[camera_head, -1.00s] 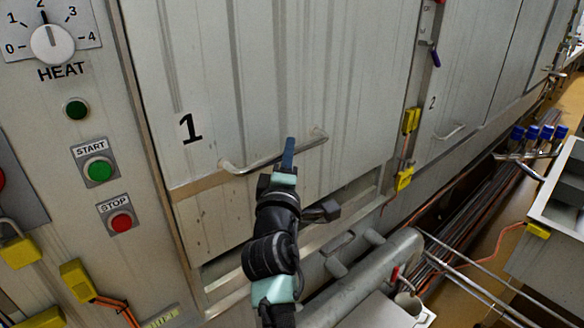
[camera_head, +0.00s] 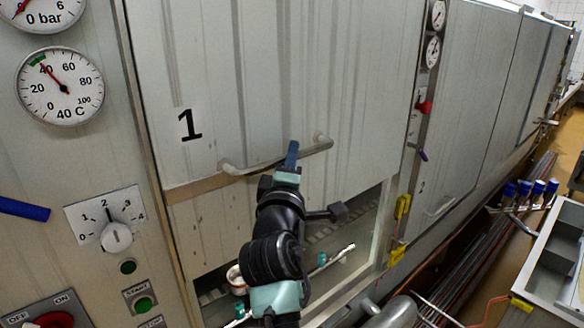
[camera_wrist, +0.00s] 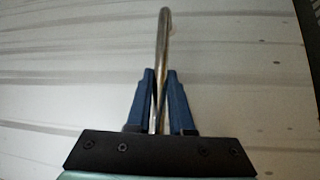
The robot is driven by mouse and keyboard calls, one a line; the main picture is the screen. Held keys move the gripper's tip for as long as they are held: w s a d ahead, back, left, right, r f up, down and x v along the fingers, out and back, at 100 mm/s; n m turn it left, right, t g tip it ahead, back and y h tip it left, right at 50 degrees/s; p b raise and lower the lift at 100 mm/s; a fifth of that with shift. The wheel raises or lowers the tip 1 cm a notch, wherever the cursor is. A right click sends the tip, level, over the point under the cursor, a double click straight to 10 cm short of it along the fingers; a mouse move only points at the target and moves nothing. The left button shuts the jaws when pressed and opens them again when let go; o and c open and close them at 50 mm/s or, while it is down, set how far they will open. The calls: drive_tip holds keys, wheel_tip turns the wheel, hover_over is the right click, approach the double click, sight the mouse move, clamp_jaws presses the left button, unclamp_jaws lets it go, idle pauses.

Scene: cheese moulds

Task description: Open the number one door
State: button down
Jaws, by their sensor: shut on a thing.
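The number one door (camera_head: 250,95) is a large ribbed metal panel with a black "1" at its left. In the head view it is raised, with a dark opening (camera_head: 340,230) below its lower edge. Its metal bar handle (camera_head: 318,147) runs across the lower part of the door. My gripper (camera_head: 291,157) is at the middle of this handle. In the wrist view the blue fingers of my gripper (camera_wrist: 159,88) are shut on the handle (camera_wrist: 163,40), one on each side of the bar.
Inside the opening are a white round container (camera_head: 237,280) and a pale rod with teal parts (camera_head: 330,260). A control panel with a heat knob (camera_head: 117,237) and gauges stands at the left. A metal sink (camera_head: 545,265) stands at the right.

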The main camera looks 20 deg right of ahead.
wheel_tip(320, 180, up, 6)
drive_tip(key=p, duration=0.3)
drive_tip(key=shift+r, duration=0.2)
drive_tip(key=c, duration=0.8)
unclamp_jaws()
drive_tip(key=shift+f, duration=0.1)
drive_tip(key=shift+c, duration=0.2)
drive_tip(key=shift+f, duration=0.15)
drive_tip(key=shift+b+v, duration=2.75)
drive_tip(key=shift+v, duration=3.8)
